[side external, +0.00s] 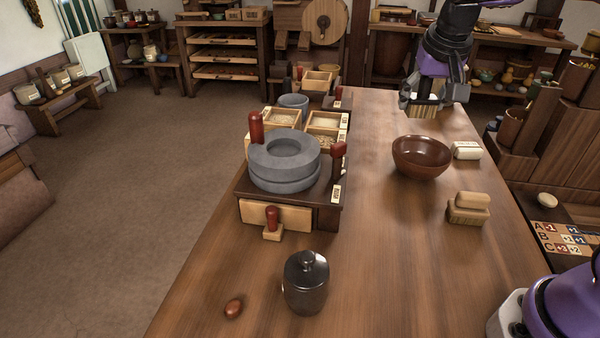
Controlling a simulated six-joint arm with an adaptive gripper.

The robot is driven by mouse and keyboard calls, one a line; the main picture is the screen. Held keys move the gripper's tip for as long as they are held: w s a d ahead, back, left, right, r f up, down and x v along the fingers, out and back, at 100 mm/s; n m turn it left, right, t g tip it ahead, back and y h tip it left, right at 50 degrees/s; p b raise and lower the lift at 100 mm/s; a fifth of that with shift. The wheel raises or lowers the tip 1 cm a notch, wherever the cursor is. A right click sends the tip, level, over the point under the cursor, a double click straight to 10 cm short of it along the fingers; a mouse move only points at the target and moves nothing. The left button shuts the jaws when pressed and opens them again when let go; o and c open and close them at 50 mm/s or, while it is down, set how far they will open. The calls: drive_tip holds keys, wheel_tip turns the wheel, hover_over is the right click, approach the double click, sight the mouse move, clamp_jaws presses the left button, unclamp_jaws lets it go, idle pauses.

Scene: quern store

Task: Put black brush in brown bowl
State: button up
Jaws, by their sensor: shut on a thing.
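The brown bowl (421,160) stands upright on the right half of the wooden table, and its visible inside looks empty. My gripper (430,98) is at the far end of the table, behind the bowl in the picture. It points down and is shut on what looks like the black brush, whose pale bristles (424,112) show below the fingers. The brush's dark handle is mostly hidden by the fingers. The brush is apart from the bowl. I cannot tell whether the bristles touch the table.
A grey stone quern (284,163) on a wooden base stands left of the bowl. A dark lidded jar (306,282) and a small brown egg-shaped thing (233,308) are near the front. Stacked blocks (468,208) and a pale block (466,150) lie right of the bowl. The table (400,270) is clear front right.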

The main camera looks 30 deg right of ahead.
drive_tip(key=w+d+f+m+g+h, duration=0.2)
drive_tip(key=w+d+f+m+g, duration=0.1)
drive_tip(key=d+m, duration=0.6)
drive_tip(key=m, duration=0.2)
approach(424, 144)
drive_tip(key=shift+g, duration=0.3)
drive_tip(key=f, duration=0.2)
drive_tip(key=s+a+f, duration=0.1)
drive_tip(key=f, duration=0.1)
drive_tip(key=s+f, duration=0.1)
drive_tip(key=f, duration=0.1)
drive_tip(key=shift+s+a, duration=0.2)
drive_tip(key=o, duration=1.2)
drive_tip(key=shift+r, duration=0.1)
